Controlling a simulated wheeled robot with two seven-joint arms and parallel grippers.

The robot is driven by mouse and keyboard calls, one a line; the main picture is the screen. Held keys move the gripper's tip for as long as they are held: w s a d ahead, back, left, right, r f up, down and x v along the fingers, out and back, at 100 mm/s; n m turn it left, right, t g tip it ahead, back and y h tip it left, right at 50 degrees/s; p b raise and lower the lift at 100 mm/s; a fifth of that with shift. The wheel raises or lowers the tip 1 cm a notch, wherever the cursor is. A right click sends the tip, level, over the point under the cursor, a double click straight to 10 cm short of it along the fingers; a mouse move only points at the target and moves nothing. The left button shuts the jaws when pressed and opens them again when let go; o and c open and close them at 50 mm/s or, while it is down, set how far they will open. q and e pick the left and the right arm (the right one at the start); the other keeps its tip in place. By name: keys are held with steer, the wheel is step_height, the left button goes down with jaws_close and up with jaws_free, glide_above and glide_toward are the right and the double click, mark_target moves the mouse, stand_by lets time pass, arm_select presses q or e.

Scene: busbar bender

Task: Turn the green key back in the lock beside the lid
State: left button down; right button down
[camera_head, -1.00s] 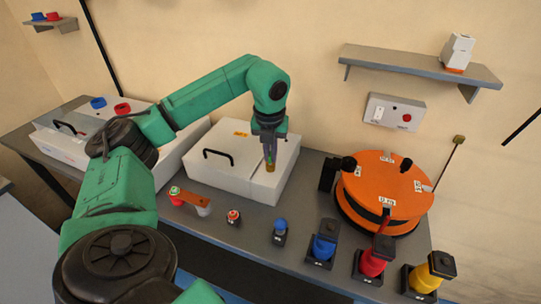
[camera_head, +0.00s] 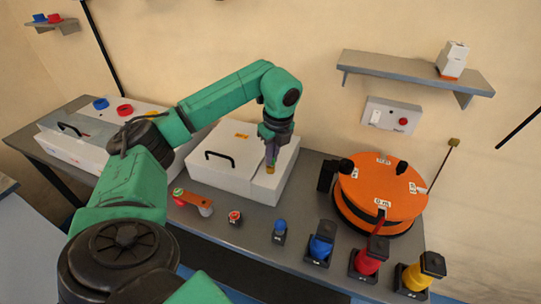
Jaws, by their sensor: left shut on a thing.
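The white box (camera_head: 205,180) stands on the bench with a pale lid (camera_head: 236,148) and a black handle (camera_head: 220,158). On the box top to the right of the lid is a small brass-coloured lock (camera_head: 270,170). My left gripper (camera_head: 271,158) points down right above the lock and is shut on the green key, which is mostly hidden between the fingers. I cannot tell the key's exact angle. My right gripper is not in view.
A second white box with a black handle (camera_head: 70,129) and blue and red round caps stands at the left. An orange drum (camera_head: 380,190) stands at the right. Along the front edge are a red button (camera_head: 235,217) and blue, red and yellow devices.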

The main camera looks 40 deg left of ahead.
arm_select(q)
steer(key=shift+r+n+p, duration=0.25)
steer(key=shift+n+p, duration=0.15)
steer(key=shift+n, duration=0.8)
steer(key=shift+w+n+g, duration=0.1)
steer(key=shift+n+g, duration=0.3)
steer(key=shift+n, duration=0.4)
steer(key=shift+f+n, duration=0.25)
steer(key=shift+n, duration=0.05)
steer(key=shift+r+n+p, duration=0.2)
steer(key=shift+n+p, duration=0.5)
steer(key=shift+n, duration=0.5)
steer(key=c, duration=1.3)
jaws_free()
steer(key=shift+w+f+n, duration=0.1)
steer(key=shift+f+n, duration=0.1)
steer(key=shift+n, duration=0.2)
steer(key=o, duration=0.4)
steer(key=shift+r, duration=0.1)
